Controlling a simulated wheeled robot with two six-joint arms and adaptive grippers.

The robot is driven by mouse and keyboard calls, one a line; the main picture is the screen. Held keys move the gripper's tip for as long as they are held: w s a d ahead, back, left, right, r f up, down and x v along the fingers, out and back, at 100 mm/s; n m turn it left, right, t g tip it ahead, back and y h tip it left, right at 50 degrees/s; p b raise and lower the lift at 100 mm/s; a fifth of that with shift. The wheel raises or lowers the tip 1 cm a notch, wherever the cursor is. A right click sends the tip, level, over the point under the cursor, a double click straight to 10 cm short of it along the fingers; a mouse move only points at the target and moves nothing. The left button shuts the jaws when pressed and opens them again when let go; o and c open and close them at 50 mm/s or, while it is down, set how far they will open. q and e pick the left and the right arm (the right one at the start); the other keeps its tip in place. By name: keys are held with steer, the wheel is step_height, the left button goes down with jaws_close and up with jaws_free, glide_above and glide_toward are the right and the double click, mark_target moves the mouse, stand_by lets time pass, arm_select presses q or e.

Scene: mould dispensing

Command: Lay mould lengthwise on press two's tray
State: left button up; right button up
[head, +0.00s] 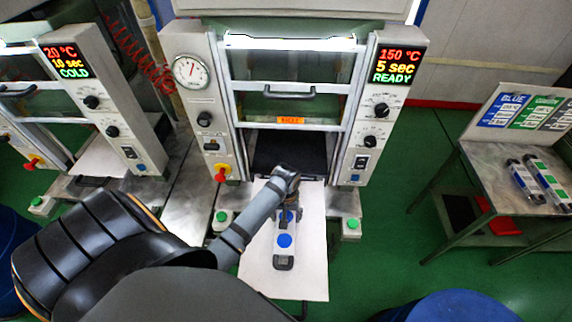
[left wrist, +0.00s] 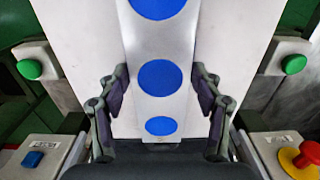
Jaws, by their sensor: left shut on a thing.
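A long pale mould with blue round spots (head: 283,252) is over the white tray (head: 257,262) that sticks out of the middle press. Its long side runs along the tray's length, and it also shows in the left wrist view (left wrist: 160,105). I cannot tell whether it rests on the tray or hangs just above it. My left gripper (head: 290,212) is shut on the mould, with a finger on each side in the left wrist view (left wrist: 162,90). The gripper hides the mould's far end. My right gripper is not in view.
The middle press (head: 365,110) reads 150 °C, 5 sec, READY; its dark opening lies behind the tray. Green buttons (head: 351,226) and a red knob (head: 221,173) flank it. The left press (head: 125,125) reads COLD. A side table (head: 485,170) at right carries more moulds (head: 549,182).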

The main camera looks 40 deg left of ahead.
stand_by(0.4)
arm_select(q)
steer(key=shift+f, duration=0.35)
steer(key=o, duration=1.9)
step_height(320, 180, up, 12)
